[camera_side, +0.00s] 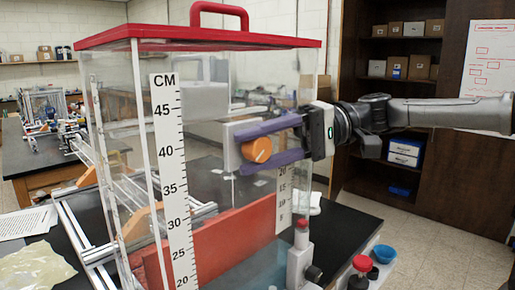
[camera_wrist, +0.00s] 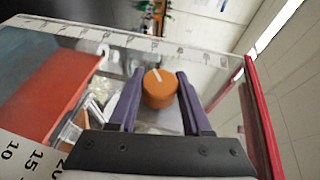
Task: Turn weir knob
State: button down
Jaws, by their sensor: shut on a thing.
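The weir knob (camera_side: 257,150) is a round orange knob with a pale line on its face, on the side of the clear tank. In the wrist view the knob (camera_wrist: 159,92) sits between the tips of my gripper (camera_wrist: 160,88), its pale line slanted. In the side view my gripper (camera_side: 258,148) reaches in from the right, with one purple finger above the knob and one below. The fingers are shut on the knob. The red weir plate (camera_side: 215,243) stands low inside the tank and also shows in the wrist view (camera_wrist: 45,85).
The clear tank (camera_side: 140,80) has a red lid (camera_side: 190,36) with a handle and a centimetre scale (camera_side: 174,180). Red and blue valve caps (camera_side: 361,263) stand at the lower right. Papers (camera_side: 28,222) lie on the black bench at the left.

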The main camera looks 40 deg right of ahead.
jog(key=shift+m+t+y, duration=0.6)
jog(key=shift+y, duration=0.7)
jog(key=shift+c, duration=1.7)
grip_release()
jog(key=v, duration=1.4)
jog(key=shift+w, duration=0.1)
